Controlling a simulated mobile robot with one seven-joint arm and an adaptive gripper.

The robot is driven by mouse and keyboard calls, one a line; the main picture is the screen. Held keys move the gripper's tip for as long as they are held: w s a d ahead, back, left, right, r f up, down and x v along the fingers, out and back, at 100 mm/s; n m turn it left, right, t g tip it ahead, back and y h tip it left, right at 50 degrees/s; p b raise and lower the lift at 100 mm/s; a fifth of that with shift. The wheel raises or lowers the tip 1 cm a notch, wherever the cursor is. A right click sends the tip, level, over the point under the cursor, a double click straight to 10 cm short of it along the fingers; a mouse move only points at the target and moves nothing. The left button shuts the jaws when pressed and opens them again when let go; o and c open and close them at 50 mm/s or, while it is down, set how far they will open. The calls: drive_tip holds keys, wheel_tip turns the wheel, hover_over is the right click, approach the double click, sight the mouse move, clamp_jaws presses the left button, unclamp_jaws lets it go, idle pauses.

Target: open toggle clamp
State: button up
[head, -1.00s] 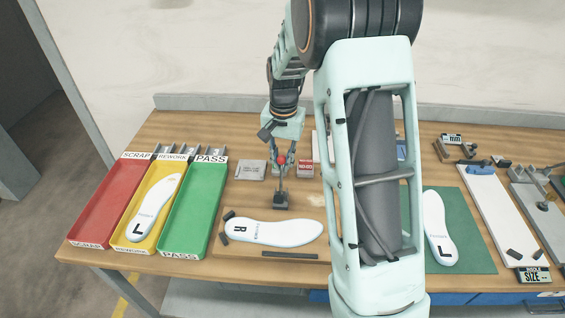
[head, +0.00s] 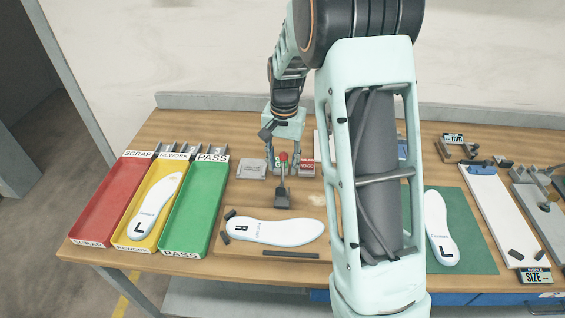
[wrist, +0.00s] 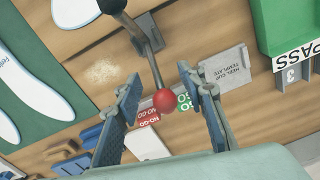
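The toggle clamp (head: 282,199) stands at the back edge of the wooden board holding the white R insole (head: 275,232). Its lever rises roughly upright in the head view to a red ball knob (head: 283,156). In the wrist view, the dark lever (wrist: 149,58) runs up from the red knob (wrist: 165,101). My gripper (head: 284,168) is open at the knob, with its fingers spread. In the wrist view, my gripper (wrist: 163,98) has one finger on each side of the knob, with visible gaps.
Red, yellow and green trays (head: 190,225) stand at the left. A green mat (head: 470,250) with an L insole lies at the right, partly behind my arm.

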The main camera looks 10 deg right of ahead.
sight(283, 166)
wheel_tip(283, 166, up, 12)
drive_tip(key=shift+s, duration=0.2)
idle(0.4)
drive_tip(key=shift+d, duration=0.1)
